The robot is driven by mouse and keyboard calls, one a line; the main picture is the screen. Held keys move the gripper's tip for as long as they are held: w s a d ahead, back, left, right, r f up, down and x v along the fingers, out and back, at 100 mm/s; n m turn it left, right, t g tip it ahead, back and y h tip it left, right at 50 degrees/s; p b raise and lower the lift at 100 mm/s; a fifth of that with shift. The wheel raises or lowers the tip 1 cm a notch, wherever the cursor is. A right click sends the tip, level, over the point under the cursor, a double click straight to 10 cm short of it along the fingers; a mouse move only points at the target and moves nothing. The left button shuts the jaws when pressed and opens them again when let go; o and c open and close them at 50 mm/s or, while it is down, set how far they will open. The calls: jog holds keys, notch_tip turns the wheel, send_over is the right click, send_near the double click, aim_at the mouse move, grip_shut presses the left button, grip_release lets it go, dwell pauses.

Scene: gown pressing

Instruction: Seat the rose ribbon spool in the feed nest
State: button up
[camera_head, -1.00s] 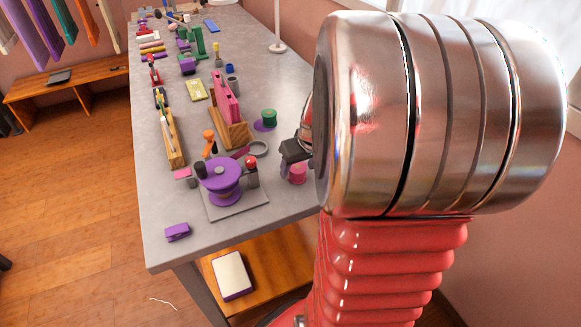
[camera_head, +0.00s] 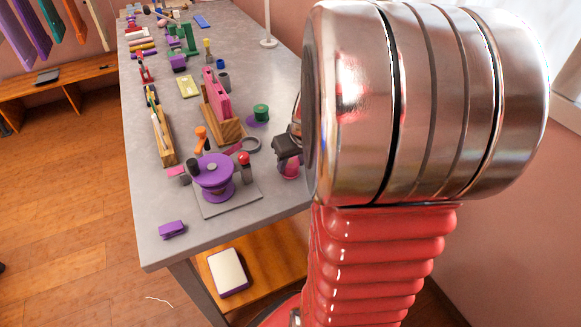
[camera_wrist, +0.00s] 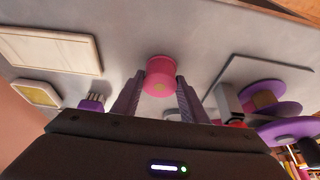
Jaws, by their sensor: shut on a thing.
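My gripper (camera_wrist: 160,77) is shut on the rose ribbon spool (camera_wrist: 161,72), which sits between the two purple-grey fingers in the wrist view. In the head view the pink spool (camera_head: 290,169) shows under my dark gripper, at the right edge of the grey table. I cannot tell whether it touches the table top. A large purple wheel (camera_head: 214,171) stands on a grey plate (camera_head: 246,199) to its left, with a red-topped post (camera_head: 244,160) beside it. I cannot make out for certain which part is the feed nest.
A wooden rack with pink pieces (camera_head: 222,128), a green spool on a purple disc (camera_head: 260,112) and a grey ring (camera_head: 248,144) stand behind the plate. A small purple block (camera_head: 172,229) lies near the front edge. My arm hides the table's right side.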

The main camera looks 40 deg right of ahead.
aim_at(292, 163)
jog(key=shift+r, duration=0.15)
jog(key=shift+r, duration=1.6)
jog(key=o, duration=0.5)
jog(key=c, duration=0.5)
